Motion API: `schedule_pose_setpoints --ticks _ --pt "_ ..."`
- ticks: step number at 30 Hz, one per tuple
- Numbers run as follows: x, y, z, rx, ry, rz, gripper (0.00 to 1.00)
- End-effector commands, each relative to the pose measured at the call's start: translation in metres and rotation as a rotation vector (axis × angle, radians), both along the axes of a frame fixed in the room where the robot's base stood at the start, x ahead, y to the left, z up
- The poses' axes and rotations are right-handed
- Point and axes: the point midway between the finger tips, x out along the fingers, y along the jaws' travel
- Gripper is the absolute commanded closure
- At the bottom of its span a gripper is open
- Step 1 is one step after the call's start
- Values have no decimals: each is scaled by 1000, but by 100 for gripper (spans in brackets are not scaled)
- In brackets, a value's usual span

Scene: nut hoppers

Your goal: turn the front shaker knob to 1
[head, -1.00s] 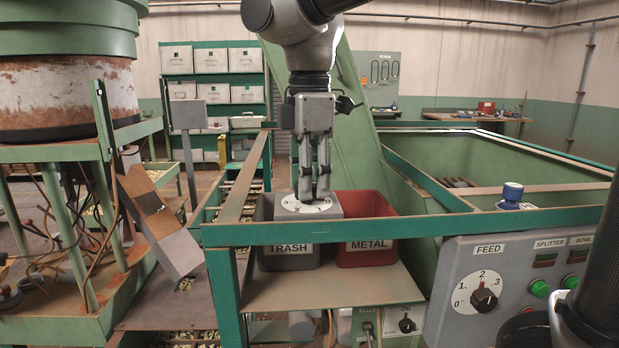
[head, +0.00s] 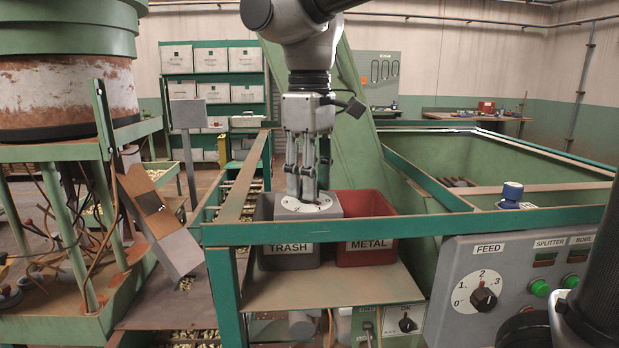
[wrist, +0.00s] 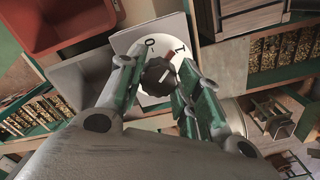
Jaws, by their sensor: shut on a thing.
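My gripper (head: 308,194) points straight down over a white dial (head: 293,207) on a grey box top behind the green rail. In the wrist view, my gripper (wrist: 158,86) has its fingers on both sides of a dark round knob (wrist: 157,77) on the white dial (wrist: 146,100) and is shut on it. A red pointer mark (wrist: 169,55) lies between the 0 and the 1. The fingers hide part of the dial, and in the head view the knob is mostly hidden.
A grey TRASH bin (head: 290,262) and a red METAL bin (head: 366,262) stand below the dial. The green rail (head: 420,226) crosses in front. A panel with a FEED knob (head: 484,299) is at the right, and another small knob (head: 407,325) sits lower down.

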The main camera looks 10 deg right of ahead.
Motion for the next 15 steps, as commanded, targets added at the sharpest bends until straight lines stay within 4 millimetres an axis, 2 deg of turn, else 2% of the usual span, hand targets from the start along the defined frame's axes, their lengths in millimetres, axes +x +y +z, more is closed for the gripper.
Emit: schedule_pose_setpoints --ticks 6,15 --pt "0 0 1 1 -2 -118 90" --pt "0 1 1 1 -2 -196 90"
